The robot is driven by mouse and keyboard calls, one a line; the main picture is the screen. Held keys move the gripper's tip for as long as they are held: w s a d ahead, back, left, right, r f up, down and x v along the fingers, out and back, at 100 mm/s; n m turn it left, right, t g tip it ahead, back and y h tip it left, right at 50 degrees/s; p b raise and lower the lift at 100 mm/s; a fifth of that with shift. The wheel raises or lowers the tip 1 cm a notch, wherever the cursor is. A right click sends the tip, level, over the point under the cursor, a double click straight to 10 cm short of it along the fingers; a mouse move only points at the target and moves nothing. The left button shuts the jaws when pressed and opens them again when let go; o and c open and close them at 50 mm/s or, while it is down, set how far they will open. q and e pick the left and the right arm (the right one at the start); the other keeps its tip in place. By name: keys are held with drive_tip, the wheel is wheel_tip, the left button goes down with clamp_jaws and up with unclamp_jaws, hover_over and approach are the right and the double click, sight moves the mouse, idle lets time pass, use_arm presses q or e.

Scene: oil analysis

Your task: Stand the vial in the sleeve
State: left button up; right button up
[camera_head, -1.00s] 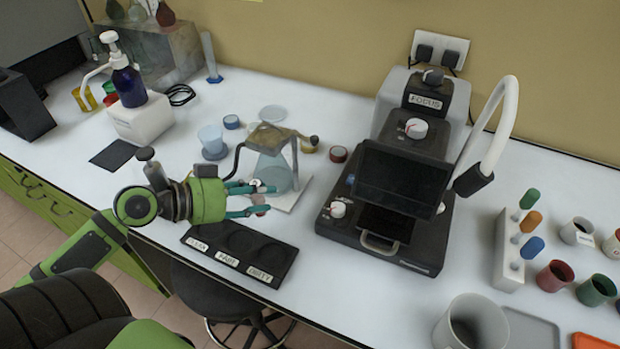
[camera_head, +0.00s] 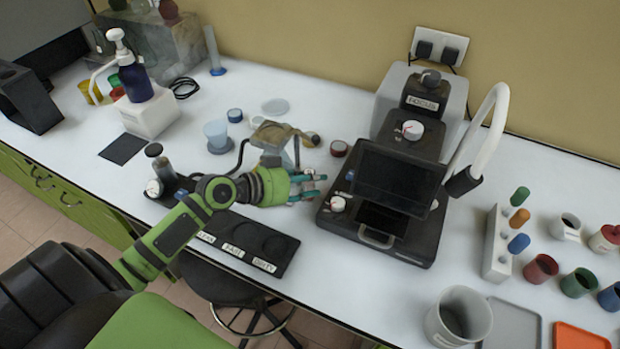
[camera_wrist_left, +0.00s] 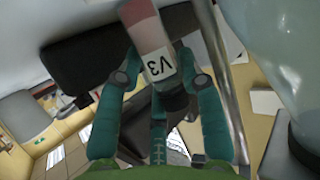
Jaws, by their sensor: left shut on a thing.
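My left gripper (camera_head: 318,186) is in front of the black instrument's left side, above the bench. In the left wrist view its green fingers (camera_wrist_left: 160,85) are closed around a vial (camera_wrist_left: 141,14) with a pinkish body, a white label reading V3 and a black end. The vial points away between the fingers and is tilted in that view. I cannot tell which thing is the sleeve. My right gripper is not in view.
A black instrument marked FOCUS (camera_head: 393,232) stands right of the gripper. A black labelled tray (camera_head: 283,245) lies at the front edge. A white rack (camera_head: 492,262) with coloured pieces and several small cups stand at right.

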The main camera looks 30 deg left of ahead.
use_arm(q)
drive_tip(key=shift+f, duration=0.1)
drive_tip(key=shift+f, duration=0.15)
drive_tip(key=o, duration=1)
drive_tip(key=shift+r, duration=0.2)
